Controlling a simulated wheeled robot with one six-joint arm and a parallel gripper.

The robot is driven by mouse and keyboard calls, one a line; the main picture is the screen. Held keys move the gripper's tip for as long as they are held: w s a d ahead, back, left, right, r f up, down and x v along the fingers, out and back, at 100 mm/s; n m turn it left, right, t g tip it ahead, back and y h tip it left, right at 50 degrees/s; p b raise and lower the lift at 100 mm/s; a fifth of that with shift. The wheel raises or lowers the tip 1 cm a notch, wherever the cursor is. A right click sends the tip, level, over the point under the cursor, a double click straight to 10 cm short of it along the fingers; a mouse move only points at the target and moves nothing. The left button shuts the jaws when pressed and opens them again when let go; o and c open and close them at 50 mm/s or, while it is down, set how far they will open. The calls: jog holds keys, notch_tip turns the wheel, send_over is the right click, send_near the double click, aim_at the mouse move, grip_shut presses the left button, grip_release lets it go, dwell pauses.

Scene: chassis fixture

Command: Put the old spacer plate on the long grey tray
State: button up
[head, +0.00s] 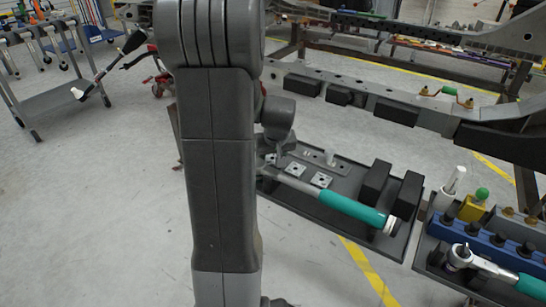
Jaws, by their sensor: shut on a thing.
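The long grey tray (299,207) is low in the middle of the head view, its left end partly behind my arm. Two small square metal plates (321,179) with centre holes lie on it, near a longer metal strip (331,159) with a pale upright peg. I cannot tell whether either is the old spacer plate. My wrist shows just right of my forearm, above the tray's left end. My gripper's fingers and anything between them are hidden.
A torque wrench (348,208) with a teal grip lies along the tray's front, beside two black blocks (407,196). A second tray with a blue rack (475,242) and a ratchet stands at right. Chassis rails (352,97) run behind. A cart (62,96) stands left.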

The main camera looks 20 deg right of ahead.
jog(key=shift+f, duration=0.15)
jog(key=o, duration=0.9)
jog(key=shift+r, duration=0.3)
jog(key=p+v, duration=0.4)
jog(key=v, duration=0.7)
jog(key=shift+s+r, duration=0.15)
jog(key=shift+r, duration=0.25)
